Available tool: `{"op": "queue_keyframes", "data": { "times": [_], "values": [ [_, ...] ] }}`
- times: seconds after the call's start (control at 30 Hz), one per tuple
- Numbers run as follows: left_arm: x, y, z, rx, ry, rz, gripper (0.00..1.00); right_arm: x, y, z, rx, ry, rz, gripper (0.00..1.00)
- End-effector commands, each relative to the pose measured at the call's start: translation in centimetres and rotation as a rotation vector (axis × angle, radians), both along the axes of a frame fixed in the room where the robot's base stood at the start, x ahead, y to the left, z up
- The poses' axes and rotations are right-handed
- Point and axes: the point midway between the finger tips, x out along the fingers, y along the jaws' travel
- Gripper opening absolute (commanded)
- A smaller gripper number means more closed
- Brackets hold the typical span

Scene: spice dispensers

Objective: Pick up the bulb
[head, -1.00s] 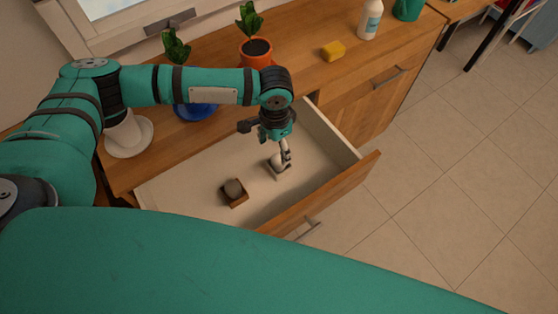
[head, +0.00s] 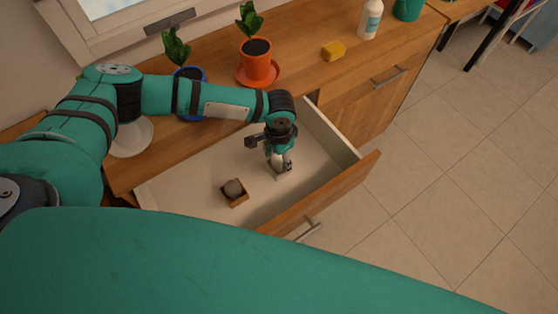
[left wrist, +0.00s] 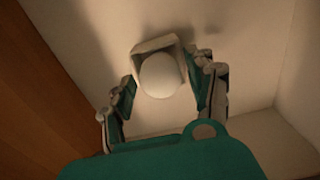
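A white round bulb (left wrist: 160,75) sits in a small pale square holder (left wrist: 146,47) on the drawer floor in the left wrist view. In the head view my gripper mostly hides them. My left gripper (head: 280,166) points down into the open drawer (head: 195,190), right over the bulb. In the left wrist view the left gripper (left wrist: 168,92) is open, with its fingers apart on either side of the bulb. A gap shows between bulb and fingers. My right gripper is not in view.
The drawer front (head: 325,195) and side walls surround the space.

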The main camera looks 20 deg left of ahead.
Motion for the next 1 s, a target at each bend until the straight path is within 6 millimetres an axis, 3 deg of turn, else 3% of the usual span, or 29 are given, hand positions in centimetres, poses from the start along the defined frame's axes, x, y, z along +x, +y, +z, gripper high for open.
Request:
{"op": "queue_keyframes", "data": {
  "times": [0.03, 0.33, 0.67, 1.0],
  "values": [
    [0.0, 0.0, 0.0, 0.000, 0.000, 0.000, 0.47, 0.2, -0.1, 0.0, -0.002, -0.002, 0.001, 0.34],
    [0.0, 0.0, 0.0, 0.000, 0.000, 0.001, 0.09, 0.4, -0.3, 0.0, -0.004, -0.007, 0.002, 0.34],
    [0.1, 0.0, 1.1, -0.001, -0.002, 0.001, 0.08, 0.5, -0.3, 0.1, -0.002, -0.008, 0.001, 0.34],
    [0.1, 0.0, 7.6, -0.002, -0.002, 0.000, 0.08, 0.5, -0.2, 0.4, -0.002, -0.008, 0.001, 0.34]
  ]
}}
